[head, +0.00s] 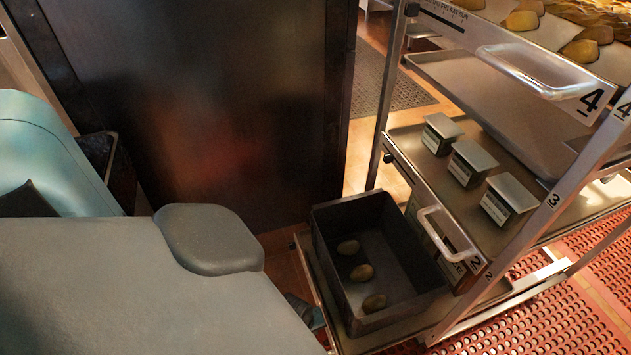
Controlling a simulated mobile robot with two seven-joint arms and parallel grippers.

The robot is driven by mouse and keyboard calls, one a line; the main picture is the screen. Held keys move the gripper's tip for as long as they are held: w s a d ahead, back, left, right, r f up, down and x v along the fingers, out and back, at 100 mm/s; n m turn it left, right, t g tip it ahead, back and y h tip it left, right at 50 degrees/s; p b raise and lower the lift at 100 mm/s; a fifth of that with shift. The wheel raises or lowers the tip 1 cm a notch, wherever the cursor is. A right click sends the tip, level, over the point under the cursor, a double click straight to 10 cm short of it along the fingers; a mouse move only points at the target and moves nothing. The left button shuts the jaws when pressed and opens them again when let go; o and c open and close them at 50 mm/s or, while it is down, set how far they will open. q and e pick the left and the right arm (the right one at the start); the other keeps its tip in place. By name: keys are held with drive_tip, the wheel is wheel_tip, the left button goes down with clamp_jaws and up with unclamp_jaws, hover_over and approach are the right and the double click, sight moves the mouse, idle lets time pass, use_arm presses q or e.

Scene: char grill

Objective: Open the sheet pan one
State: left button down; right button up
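The lowest sheet pan (303,262) sits at the bottom of the metal rack in the head view; its own number is not visible. Its left part shows beyond the dark bin (330,292) that stands on it, and appears to stick out past the rack's front. My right gripper is not visible.
Above, a pan with a handle (450,235) and number 2 carries three small labelled boxes (470,160). A higher handle (540,75) is beside number 4. A dark panel (220,110) stands left of the rack. Red perforated matting (535,320) covers the floor at right.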

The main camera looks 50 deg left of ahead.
use_arm(q)
drive_tip(key=shift+s+f, duration=0.1)
drive_tip(key=shift+s, duration=0.2)
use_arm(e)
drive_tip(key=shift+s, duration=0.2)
use_arm(q)
drive_tip(key=c, duration=1.4)
unclamp_jaws()
drive_tip(key=shift+w, duration=0.1)
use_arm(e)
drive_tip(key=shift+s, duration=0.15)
